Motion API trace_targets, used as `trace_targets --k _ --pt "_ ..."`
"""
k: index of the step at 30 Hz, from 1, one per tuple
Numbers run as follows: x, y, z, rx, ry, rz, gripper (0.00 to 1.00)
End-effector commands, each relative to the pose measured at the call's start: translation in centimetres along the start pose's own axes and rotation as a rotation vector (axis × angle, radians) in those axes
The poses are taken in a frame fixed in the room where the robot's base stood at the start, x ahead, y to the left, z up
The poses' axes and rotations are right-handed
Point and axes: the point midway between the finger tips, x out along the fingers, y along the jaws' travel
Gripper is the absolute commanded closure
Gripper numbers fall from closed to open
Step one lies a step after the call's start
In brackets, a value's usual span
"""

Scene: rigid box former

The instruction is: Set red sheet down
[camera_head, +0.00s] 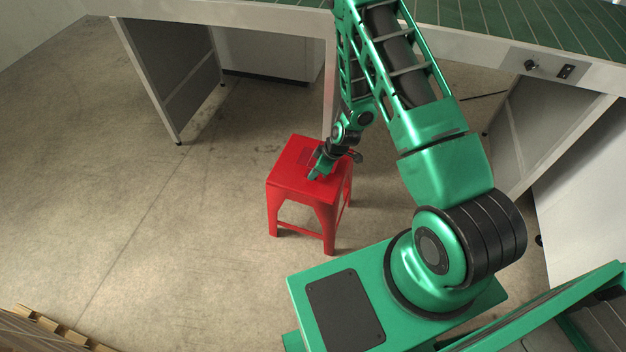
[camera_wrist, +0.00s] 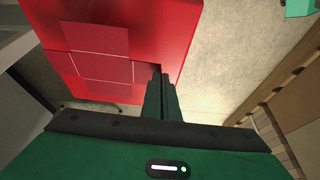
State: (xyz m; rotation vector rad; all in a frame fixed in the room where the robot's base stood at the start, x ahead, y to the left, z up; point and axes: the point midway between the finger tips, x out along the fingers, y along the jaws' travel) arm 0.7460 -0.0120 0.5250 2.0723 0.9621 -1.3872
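The red sheet (camera_wrist: 100,66) is a flat, cross-like piece with pale crease lines. In the wrist view it lies over the red stool's top (camera_wrist: 165,25), and I cannot tell whether it touches the stool or sits just above it. My gripper (camera_wrist: 160,76) has its fingers close together at the end of the sheet's darker right flap, and looks shut on it. In the head view my gripper (camera_head: 314,176) is low over the stool (camera_head: 281,183), and the sheet shows only faintly, red on red.
A workbench with a green slatted top (camera_head: 480,14) and grey side panels stands behind the stool. A wooden pallet (camera_head: 50,330) is at the lower left. The concrete floor (camera_head: 120,190) left of the stool is clear.

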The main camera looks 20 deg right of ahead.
Motion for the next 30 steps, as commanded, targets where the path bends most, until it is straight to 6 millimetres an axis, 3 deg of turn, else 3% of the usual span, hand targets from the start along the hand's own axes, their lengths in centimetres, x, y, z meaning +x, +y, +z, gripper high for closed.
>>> trace_targets --k 9,14,17,30 --pt "3.2 -0.1 1.4 0.001 -0.002 -0.001 1.0" --pt "3.2 0.0 1.4 0.001 -0.001 0.0 1.0" --pt "3.1 0.0 1.4 0.001 -0.001 0.0 0.8" --pt "2.2 0.1 1.3 0.002 0.0 0.002 0.8"
